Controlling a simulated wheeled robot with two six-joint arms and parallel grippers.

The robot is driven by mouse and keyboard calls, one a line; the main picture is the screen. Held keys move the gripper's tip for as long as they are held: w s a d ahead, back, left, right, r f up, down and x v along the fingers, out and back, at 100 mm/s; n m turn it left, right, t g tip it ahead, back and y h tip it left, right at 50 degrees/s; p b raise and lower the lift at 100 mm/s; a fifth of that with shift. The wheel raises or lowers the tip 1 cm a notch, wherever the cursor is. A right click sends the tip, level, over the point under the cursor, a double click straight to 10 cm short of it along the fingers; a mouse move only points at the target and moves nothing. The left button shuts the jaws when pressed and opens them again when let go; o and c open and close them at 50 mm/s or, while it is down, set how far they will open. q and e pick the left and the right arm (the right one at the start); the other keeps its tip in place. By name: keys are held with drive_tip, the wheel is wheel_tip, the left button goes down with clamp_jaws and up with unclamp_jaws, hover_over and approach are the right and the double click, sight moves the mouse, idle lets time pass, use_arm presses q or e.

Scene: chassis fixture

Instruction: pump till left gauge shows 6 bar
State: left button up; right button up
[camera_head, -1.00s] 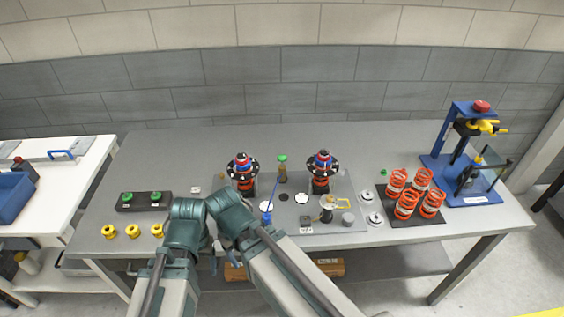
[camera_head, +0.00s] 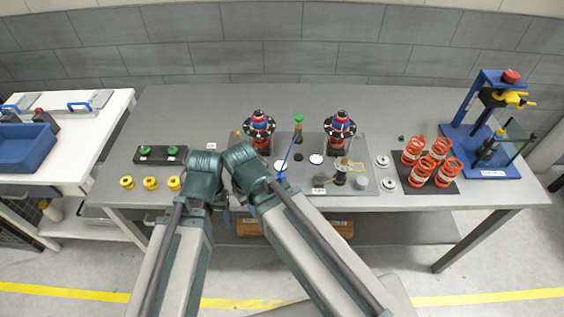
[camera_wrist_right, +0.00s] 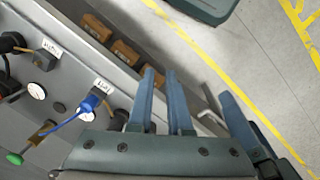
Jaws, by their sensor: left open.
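The left gauge (camera_head: 280,165) is a small white dial on the grey plate on the bench; its needle is too small to read. It also shows in the right wrist view (camera_wrist_right: 84,113). A second white dial (camera_head: 316,158) sits to its right. In front of the left gauge is a blue fitting (camera_head: 281,178) with a thin blue line to a green-capped brass post (camera_head: 299,130). My right gripper (camera_wrist_right: 195,108) is open and empty beyond the front edge.
Two spring assemblies (camera_head: 258,130) stand at the plate's back. Several orange springs (camera_head: 432,160) and a blue press (camera_head: 490,130) are on the right. Yellow bushings (camera_head: 150,183) and a green-button box (camera_head: 160,155) are on the left. The back of the bench is clear.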

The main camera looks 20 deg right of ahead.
clamp_jaws()
idle(1.3)
